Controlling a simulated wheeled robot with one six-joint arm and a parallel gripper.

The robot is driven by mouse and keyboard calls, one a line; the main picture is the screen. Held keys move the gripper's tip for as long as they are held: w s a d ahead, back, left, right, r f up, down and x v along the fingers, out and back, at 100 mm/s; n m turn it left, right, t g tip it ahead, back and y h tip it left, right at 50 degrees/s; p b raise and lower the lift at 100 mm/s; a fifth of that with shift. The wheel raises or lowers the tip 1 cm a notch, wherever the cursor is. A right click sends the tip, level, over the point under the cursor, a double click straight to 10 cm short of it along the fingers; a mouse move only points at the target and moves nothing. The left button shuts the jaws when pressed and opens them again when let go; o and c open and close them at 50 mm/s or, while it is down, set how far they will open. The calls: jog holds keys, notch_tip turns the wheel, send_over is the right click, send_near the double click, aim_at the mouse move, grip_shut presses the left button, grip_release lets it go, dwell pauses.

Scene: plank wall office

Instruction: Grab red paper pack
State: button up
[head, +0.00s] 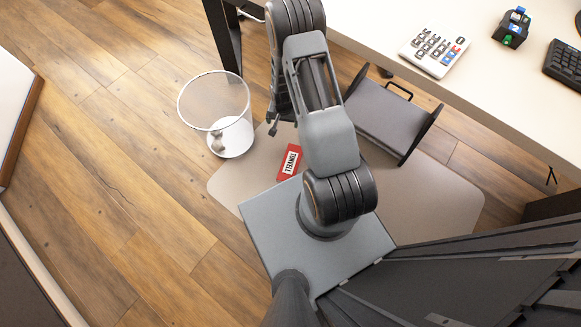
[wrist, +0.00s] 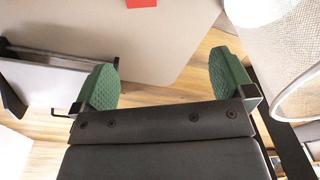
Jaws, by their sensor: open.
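A small red pack with white lettering (head: 289,162) lies on the beige floor mat (head: 235,189), left of my arm in the head view. In the wrist view a red piece of the pack (wrist: 141,3) is cut off by the top edge, beyond my fingertips. My gripper (wrist: 160,85) is open, with its green pads wide apart and nothing between them. The pack lies apart from the gripper. In the head view my arm hides most of the gripper.
A mesh waste bin (head: 215,108) stands left of the pack; it also shows at the right in the wrist view (wrist: 290,60). A grey footrest (head: 385,115) stands right of my arm. The desk (head: 360,22) holds a calculator (head: 435,50). Open wooden floor (head: 110,150) lies left.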

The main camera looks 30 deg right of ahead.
jog(key=s+f+m+b, duration=0.1)
jog(key=s+f+b, duration=0.15)
jog(key=f, duration=0.65)
jog(key=s+f+m+b, duration=0.1)
jog(key=s+f+b, duration=0.15)
jog(key=f, duration=0.75)
jog(key=b, duration=0.3)
send_over(291, 163)
jog(key=shift+g, duration=0.3)
jog(key=f, duration=0.6)
jog(key=shift+w+f, duration=0.2)
jog(key=shift+f, duration=0.2)
notch_tip(291, 163, down, 4)
jog(key=b, duration=0.3)
jog(key=shift+f, duration=0.2)
jog(key=shift+f+b, duration=0.3)
jog(key=shift+f, duration=0.6)
jog(key=c, duration=0.9)
jog(key=shift+r, duration=0.15)
